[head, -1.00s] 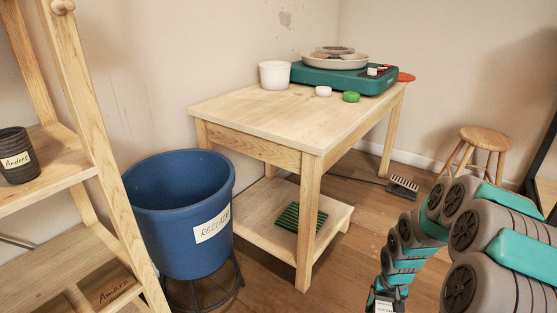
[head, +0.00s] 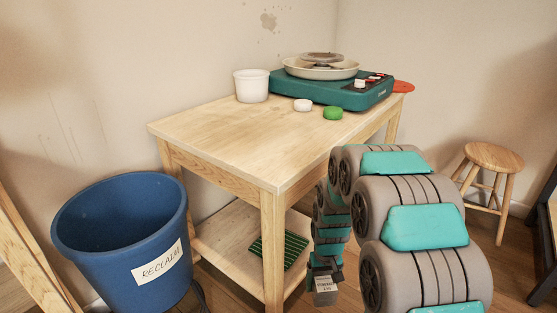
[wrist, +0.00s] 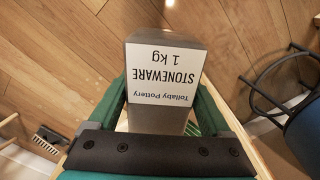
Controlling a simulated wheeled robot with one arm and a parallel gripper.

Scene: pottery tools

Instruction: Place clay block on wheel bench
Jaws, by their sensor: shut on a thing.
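The clay block (wrist: 187,110) is a grey block with a white label reading "Tollaby Pottery STONEWARE 1 kg". It fills the middle of the wrist view. My gripper (wrist: 165,112) is shut on it, one green finger on each side. In the head view the clay block (head: 325,290) hangs below my arm, low beside the bench's front right leg and below the tabletop. The wheel bench (head: 215,135) is a light wooden table with a lower shelf. The teal pottery wheel (head: 330,88) stands at its back.
On the bench stand a white tub (head: 251,86), a white disc (head: 303,105), a green disc (head: 333,113) and a red disc (head: 403,86). The front of the top is bare. A blue reclaim bin (head: 120,240) stands left, a stool (head: 487,170) right. A green ridged item (head: 278,250) lies on the lower shelf.

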